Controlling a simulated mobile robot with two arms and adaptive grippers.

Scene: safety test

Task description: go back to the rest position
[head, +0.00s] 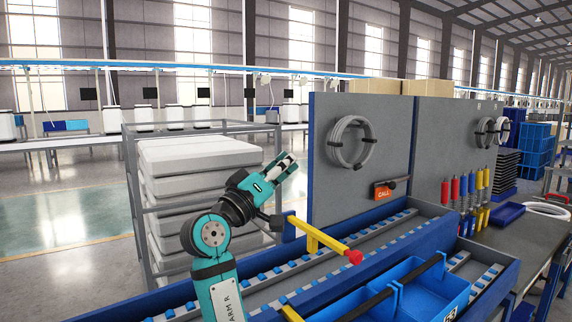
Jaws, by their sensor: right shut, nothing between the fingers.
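My right gripper (281,165) is raised at the end of my teal and black right arm, in the middle of the head view. Its fingers point up and to the right, and they are shut with nothing between them. It is in front of the stack of white panels and left of the blue-edged grey board. My left gripper is not in view.
A yellow bar with a red tip (354,257) juts out close to my right arm. Below it are a blue roller rack (395,222) and blue bins (403,293). A metal frame (132,165) holds white panels (196,151). Open floor lies at the left.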

